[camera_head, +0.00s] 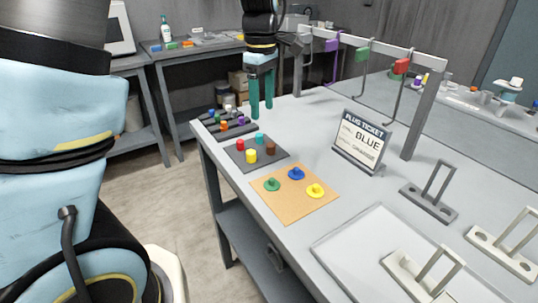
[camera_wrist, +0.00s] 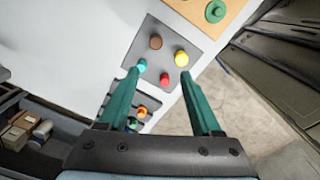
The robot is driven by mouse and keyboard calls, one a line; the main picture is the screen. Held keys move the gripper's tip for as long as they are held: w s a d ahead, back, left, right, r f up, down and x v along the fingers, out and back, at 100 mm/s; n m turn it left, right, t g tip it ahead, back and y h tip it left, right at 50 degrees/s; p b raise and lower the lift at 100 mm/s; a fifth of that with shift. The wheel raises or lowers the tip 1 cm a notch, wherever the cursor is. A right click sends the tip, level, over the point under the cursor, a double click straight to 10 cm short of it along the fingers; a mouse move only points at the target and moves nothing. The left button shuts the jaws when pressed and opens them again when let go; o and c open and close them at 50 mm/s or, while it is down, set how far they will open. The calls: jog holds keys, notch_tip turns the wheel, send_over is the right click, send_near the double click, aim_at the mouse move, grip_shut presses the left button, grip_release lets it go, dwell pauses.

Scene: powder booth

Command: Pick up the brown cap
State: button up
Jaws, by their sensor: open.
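The brown cap (camera_head: 270,148) stands on a dark grey mat (camera_head: 273,160) with a red cap (camera_head: 240,144), a yellow cap (camera_head: 251,156) and a teal cap (camera_head: 260,138). In the wrist view the brown cap (camera_wrist: 156,41) is beyond the fingertips, near the mat's far edge. My gripper (camera_head: 262,112) is open, its two green fingers pointing down and nothing between them. It is above the table, behind the mat in the head view. In the wrist view my gripper (camera_wrist: 163,72) has the teal cap (camera_wrist: 142,64) close by its left fingertip and the yellow cap (camera_wrist: 181,57) by its right.
A dark rack (camera_head: 236,130) of small coloured plugs lies near the fingers. An orange board (camera_head: 295,205) with green, blue and yellow knobs lies in front of the mat. A sign (camera_head: 362,140) reading "BLUE" stands to the right. A hook frame (camera_head: 425,105) stands at the back.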

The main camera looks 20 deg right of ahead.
aim_at(271, 144)
jog(key=shift+n, duration=0.3)
jog(key=f+p, duration=0.1)
jog(key=f, duration=0.2)
jog(key=d+f, duration=0.1)
jog(key=f, duration=0.3)
jog(key=s+d+f+p, duration=0.1)
jog(key=f, duration=0.2)
jog(key=shift+f+p, duration=0.3)
jog(key=shift+f, duration=0.05)
jog(key=shift+c, duration=0.3)
grip_shut()
jog(key=shift+w, duration=0.1)
